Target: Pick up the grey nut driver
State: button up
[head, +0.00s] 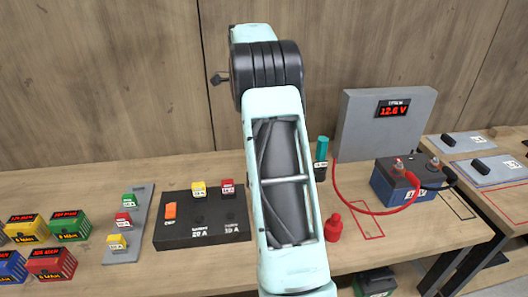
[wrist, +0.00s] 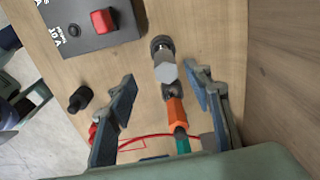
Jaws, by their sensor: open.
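The grey nut driver (wrist: 167,72) shows in the wrist view as a grey six-sided handle with a dark round part beyond it. An orange driver (wrist: 176,110) and a teal driver (wrist: 182,144) stand in line with it, nearer my wrist. My gripper (wrist: 160,76) is open, one finger on each side of this row. The grey handle lies between the fingertips in the picture, with no visible contact; I cannot tell the depth. In the head view my arm hides the grey and orange drivers and my gripper; only the teal driver (head: 322,149) shows.
A black box (head: 202,221) with red and yellow blocks stands left of my arm. A red bottle-like piece (head: 333,228) stands to the right. Beyond are a grey meter box (head: 385,135) and a blue battery (head: 390,185) with a red cable. A wooden wall (head: 110,80) rises behind the bench.

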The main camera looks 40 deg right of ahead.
jog(key=shift+s+d, duration=0.1)
jog(key=shift+d, duration=0.6)
jog(key=shift+s+d+f, duration=0.1)
jog(key=shift+d+f, duration=0.1)
notch_tip(320, 180, down, 5)
jog(key=shift+a+r, duration=0.1)
jog(key=shift+r, duration=0.05)
jog(key=shift+f+p, duration=0.75)
jog(key=shift+f, duration=2.1)
grip_shut()
jog(key=shift+w, duration=0.2)
